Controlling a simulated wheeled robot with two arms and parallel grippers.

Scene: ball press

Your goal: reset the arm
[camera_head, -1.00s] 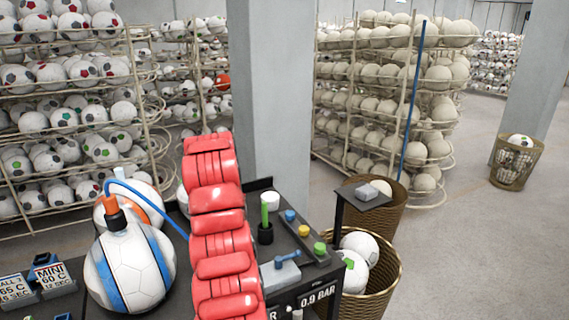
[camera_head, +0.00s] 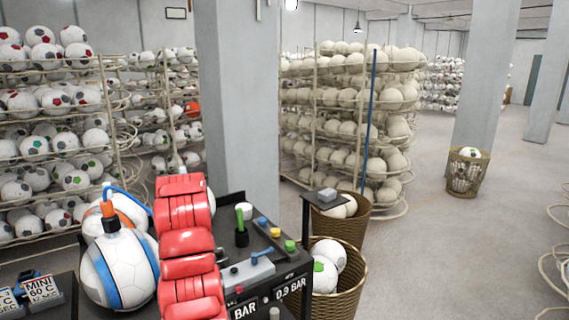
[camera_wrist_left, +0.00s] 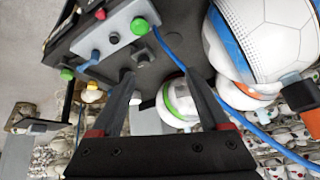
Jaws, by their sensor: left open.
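My left gripper (camera_wrist_left: 156,75) shows in the left wrist view with its two dark fingers spread apart. It is open, with nothing held between them. A grey console with a green button (camera_wrist_left: 140,26) and a red button lies beyond the fingers. A white ball with a green band (camera_wrist_left: 180,100) shows behind the right finger and partly hidden by it. My right gripper is not in view.
A dark bench (camera_head: 290,268) carries coloured knobs, a cup and a "0.9 BAR" sign. Wicker baskets with balls (camera_head: 345,292) stand right of it. A pillar (camera_head: 236,110) rises behind, between ball racks (camera_head: 350,110). The floor at right (camera_head: 430,250) is mostly clear.

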